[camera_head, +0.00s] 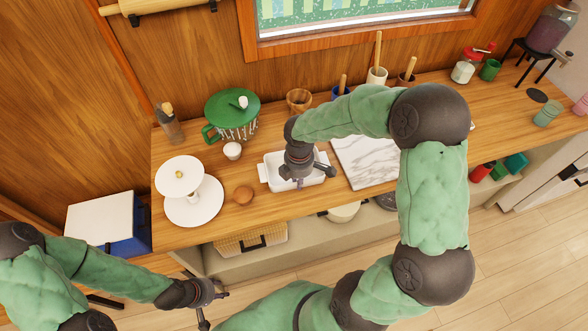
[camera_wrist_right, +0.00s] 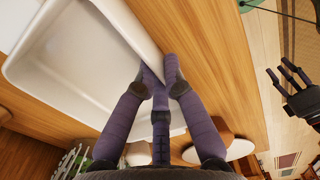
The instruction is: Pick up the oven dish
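The oven dish (camera_head: 274,182) is a white rectangular dish with end handles, standing on the wooden counter in the head view. My right gripper (camera_head: 299,182) is low over it and hides part of its middle. In the right wrist view the dish (camera_wrist_right: 75,65) fills the upper left, and its long rim runs to the fingertips of my right gripper (camera_wrist_right: 159,78). The fingertips are on or beside that rim; firm contact cannot be made out. My left gripper (camera_head: 213,306) is open and empty, low in front of the counter; its spread fingers also show in the right wrist view (camera_wrist_right: 287,82).
A green-lidded pot (camera_head: 232,110) is behind. A marble board (camera_head: 366,163) lies close right. The wooden counter (camera_head: 285,206) is bare in front.

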